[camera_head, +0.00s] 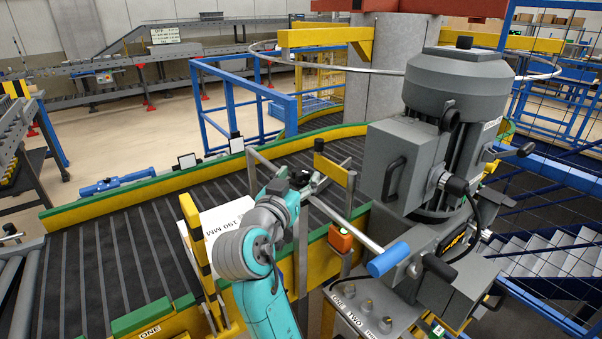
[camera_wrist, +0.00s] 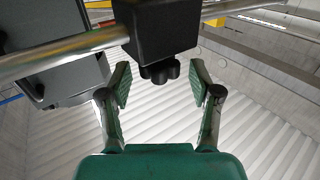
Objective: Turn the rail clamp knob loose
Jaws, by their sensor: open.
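A dark knob with rounded lobes (camera_wrist: 159,70) sits on the underside of a black clamp block (camera_wrist: 160,28) in the wrist view. The block is around a shiny metal rail (camera_wrist: 65,52). My gripper (camera_wrist: 160,80) is open, one finger at each side of the knob. Gaps show between the pads and the knob, so I see no contact. In the head view my gripper (camera_head: 308,184) is small beside the metal bars over the conveyor. The knob cannot be made out there.
A grey motor unit (camera_head: 440,130) and a blue-handled lever (camera_head: 388,260) stand right of my arm. An orange button box (camera_head: 340,238) is close by. A carton (camera_head: 215,222) lies on the dark conveyor (camera_head: 120,240). A yellow-black striped post (camera_head: 195,235) stands left of my arm.

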